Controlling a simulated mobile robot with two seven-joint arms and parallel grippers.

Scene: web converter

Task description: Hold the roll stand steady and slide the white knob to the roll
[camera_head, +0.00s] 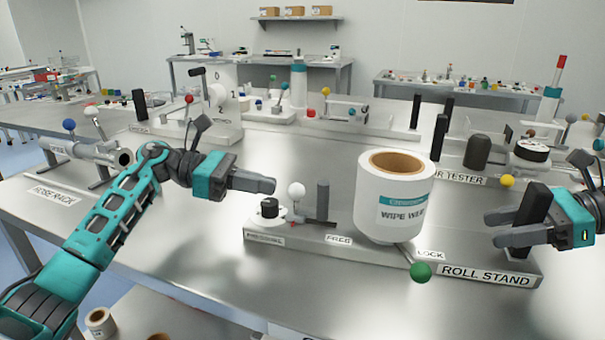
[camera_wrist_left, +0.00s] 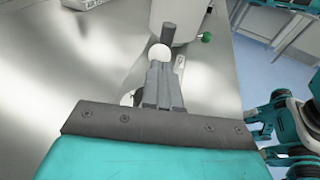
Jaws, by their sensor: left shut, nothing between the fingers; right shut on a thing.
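The roll stand (camera_head: 300,250) is a grey base on the table carrying an upright white wipe roll (camera_head: 394,208). The white knob (camera_head: 296,190) stands on the left part of the stand, left of a dark post (camera_head: 322,200). My left gripper (camera_head: 273,186) is shut and empty, its fingertips just left of the knob. In the left wrist view the knob (camera_wrist_left: 160,51) shows right at the fingertips (camera_wrist_left: 160,66); I cannot tell whether they touch. My right gripper (camera_head: 493,229) is shut on the dark upright block (camera_head: 532,208) at the stand's right end.
A green ball knob (camera_head: 421,272) sticks out at the stand's front by the LOCK label (camera_head: 430,255). A hose rack (camera_head: 95,150) stands at the left, and a tester (camera_head: 480,152) stands behind the roll. Bare table lies in front and left of the stand.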

